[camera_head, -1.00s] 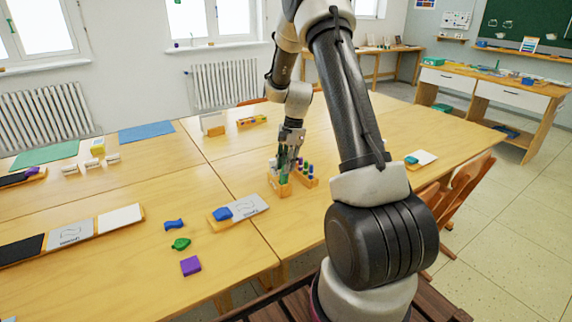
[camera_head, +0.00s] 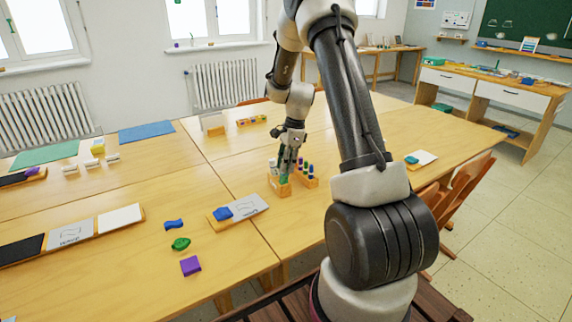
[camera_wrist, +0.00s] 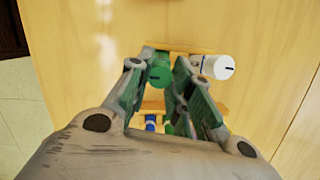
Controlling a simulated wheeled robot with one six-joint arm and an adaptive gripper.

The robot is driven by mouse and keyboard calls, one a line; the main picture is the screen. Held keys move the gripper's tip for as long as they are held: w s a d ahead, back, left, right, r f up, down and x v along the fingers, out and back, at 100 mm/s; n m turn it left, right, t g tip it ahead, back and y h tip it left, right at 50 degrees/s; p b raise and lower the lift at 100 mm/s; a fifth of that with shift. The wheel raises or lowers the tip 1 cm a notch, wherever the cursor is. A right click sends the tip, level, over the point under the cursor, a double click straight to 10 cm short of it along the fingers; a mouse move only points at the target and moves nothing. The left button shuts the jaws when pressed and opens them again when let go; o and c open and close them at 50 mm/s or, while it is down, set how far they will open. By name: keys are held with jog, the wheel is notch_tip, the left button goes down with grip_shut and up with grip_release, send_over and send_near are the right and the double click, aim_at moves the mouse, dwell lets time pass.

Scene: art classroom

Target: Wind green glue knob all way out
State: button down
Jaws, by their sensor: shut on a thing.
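The green knob (camera_wrist: 160,74) shows in the wrist view between the two fingers of my gripper (camera_wrist: 161,80), with a short dark mark on its end. My gripper is shut on it. In the head view my gripper (camera_head: 287,163) points down at the wooden holder (camera_head: 283,190) on the table. The body of the green glue stick is mostly hidden behind the knob and fingers. A white glue stick (camera_wrist: 218,67) with a dark mark on its end stands just right of the fingers.
A second rack with several blue, green and purple-capped sticks (camera_head: 306,170) stands close to the right of the holder. Clay pieces (camera_head: 181,244) and a small board with blue clay (camera_head: 222,213) lie to the left. Bare tabletop surrounds the racks.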

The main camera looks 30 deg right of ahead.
jog(key=c, duration=1.2)
grip_release()
jog(key=shift+c, duration=0.2)
jog(key=v, duration=1.2)
